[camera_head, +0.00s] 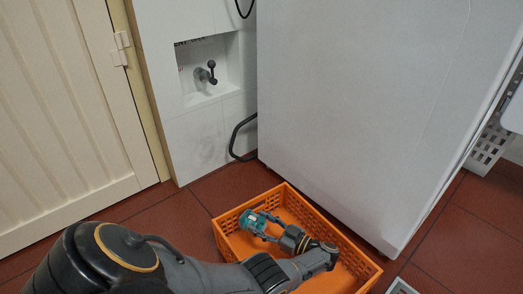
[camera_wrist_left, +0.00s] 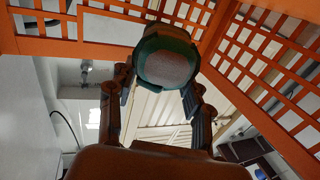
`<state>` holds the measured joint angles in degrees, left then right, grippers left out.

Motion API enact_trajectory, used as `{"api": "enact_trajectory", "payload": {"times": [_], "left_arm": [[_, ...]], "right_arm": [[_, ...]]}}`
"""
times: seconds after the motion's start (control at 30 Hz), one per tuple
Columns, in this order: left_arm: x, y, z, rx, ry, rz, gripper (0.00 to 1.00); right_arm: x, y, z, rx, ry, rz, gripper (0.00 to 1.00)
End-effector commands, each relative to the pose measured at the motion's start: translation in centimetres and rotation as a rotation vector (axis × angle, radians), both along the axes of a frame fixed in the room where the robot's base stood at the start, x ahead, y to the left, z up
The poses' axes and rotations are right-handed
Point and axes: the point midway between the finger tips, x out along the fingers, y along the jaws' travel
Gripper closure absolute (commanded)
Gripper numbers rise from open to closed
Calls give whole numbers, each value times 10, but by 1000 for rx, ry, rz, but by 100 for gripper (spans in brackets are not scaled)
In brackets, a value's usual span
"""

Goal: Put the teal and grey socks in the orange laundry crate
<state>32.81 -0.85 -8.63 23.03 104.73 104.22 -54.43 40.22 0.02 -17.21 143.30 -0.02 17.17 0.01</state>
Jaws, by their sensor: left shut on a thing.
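The teal and grey socks (camera_head: 252,220) are a small rolled bundle, teal outside with a grey end. My left gripper (camera_head: 265,227) is shut on them, inside the outline of the orange laundry crate (camera_head: 335,227) near its far left corner. In the left wrist view the bundle (camera_wrist_left: 166,62) sits between the two fingertips, with the crate's lattice walls (camera_wrist_left: 262,62) around it. I cannot tell whether the socks touch the crate's bottom. My forearm covers the crate's near left part. My right gripper is not in view.
A large white appliance (camera_head: 350,110) stands right behind the crate. A cream slatted door (camera_head: 60,110) is at the left, and a wall niche with a tap (camera_head: 207,72) is behind. A white perforated basket (camera_head: 488,145) is at the right. Red floor tiles (camera_head: 455,235) show right of the crate.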

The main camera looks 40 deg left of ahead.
Motion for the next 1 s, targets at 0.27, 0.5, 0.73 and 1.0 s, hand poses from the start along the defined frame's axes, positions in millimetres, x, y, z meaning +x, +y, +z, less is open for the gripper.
{"api": "enact_trajectory", "payload": {"times": [0.27,0.5,0.73,1.0], "left_arm": [[0,0,-6,-2,0,-1,48],[-1,0,-7,-2,1,-1,27],[-1,0,-4,-2,2,-2,27],[6,-27,3,-6,1,-2,27]], "right_arm": [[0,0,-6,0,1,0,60],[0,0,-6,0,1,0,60],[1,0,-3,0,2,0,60],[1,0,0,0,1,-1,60]]}}
